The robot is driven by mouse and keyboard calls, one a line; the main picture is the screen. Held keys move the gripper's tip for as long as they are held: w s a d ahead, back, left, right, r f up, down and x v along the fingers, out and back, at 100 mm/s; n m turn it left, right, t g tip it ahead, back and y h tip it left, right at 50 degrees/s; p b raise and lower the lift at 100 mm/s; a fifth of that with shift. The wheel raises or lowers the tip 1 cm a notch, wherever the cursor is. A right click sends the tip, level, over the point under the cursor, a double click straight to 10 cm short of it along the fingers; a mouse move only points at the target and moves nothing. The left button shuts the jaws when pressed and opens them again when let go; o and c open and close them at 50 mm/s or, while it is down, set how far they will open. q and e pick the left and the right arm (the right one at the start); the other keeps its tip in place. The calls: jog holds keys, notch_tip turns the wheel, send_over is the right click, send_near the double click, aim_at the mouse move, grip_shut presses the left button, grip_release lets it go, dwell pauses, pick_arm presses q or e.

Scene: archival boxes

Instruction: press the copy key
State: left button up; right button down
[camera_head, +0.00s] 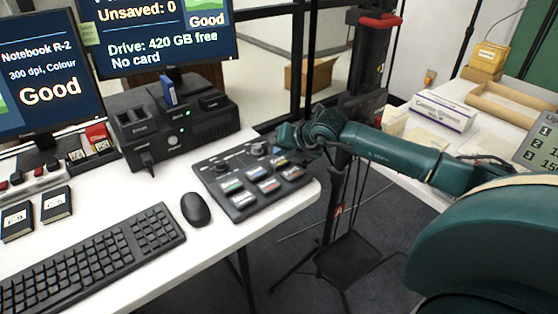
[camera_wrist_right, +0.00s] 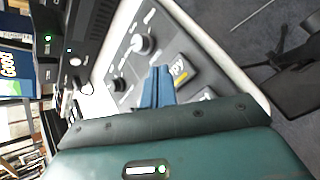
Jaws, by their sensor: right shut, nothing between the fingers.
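A dark grey control panel (camera_head: 212,176) lies at the right end of the white desk. It has two rows of keys with coloured labels and round knobs behind them. The key lettering is too small to read, so I cannot tell which is the copy key. My right gripper (camera_head: 283,146) is over the panel's back right part, beside a yellow-labelled key (camera_head: 280,161). In the right wrist view the shut, empty fingers (camera_wrist_right: 158,74) point at the panel (camera_wrist_right: 127,68), next to the yellow-labelled key (camera_wrist_right: 180,70). Whether they touch it is unclear. My left gripper is out of view.
A black mouse (camera_head: 195,209) and a keyboard (camera_head: 92,256) lie left of the panel. A black dock box (camera_head: 185,128) stands behind it, with two monitors further left. The desk's right edge is close to the panel. A second table with boxes stands at right.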

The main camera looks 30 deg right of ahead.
aim_at(281, 163)
jog(key=shift+f, duration=0.1)
dwell(0.4)
jog(key=shift+f+b, duration=0.35)
jog(key=shift+b, duration=0.2)
jog(key=shift+f+b, duration=0.55)
dwell(0.5)
jog(key=shift+r, duration=0.1)
jog(key=shift+r+p, duration=0.5)
jog(key=shift+r, duration=0.3)
jog(key=shift+r, duration=0.1)
jog(key=shift+r+p, duration=1.4)
jog(key=shift+r, duration=1.1)
jog(key=shift+a+f, duration=0.1)
